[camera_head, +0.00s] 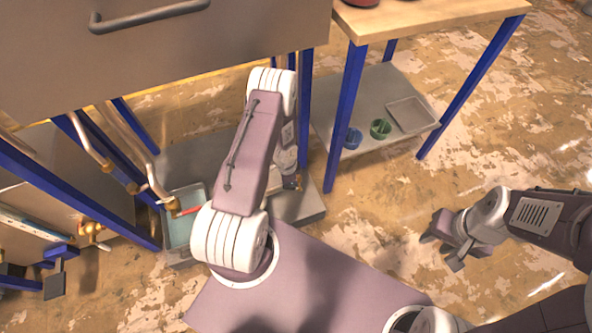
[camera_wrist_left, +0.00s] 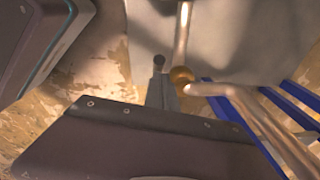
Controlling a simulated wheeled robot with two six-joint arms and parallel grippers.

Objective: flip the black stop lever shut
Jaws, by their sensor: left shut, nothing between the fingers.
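In the left wrist view, a small black knob (camera_wrist_left: 159,61), which looks like the end of the stop lever, shows just beyond the tips of my left gripper (camera_wrist_left: 162,80). That gripper's grey fingers are together and empty. I cannot tell whether they touch the knob, and the rest of the lever is hidden. A brass fitting (camera_wrist_left: 182,75) on bent pipes is just right of the fingertips. In the head view my left arm hides its gripper, and I cannot make out the black lever. My right gripper (camera_head: 441,253) is open and empty over the floor, at the right.
Metal pipes (camera_head: 147,150) with brass fittings and a red handle (camera_head: 186,212) hang beside blue frame legs at the left. A blue-green tray (camera_head: 181,236) is below. A wooden table (camera_head: 425,17) stands at the back right. The floor around my right gripper is clear.

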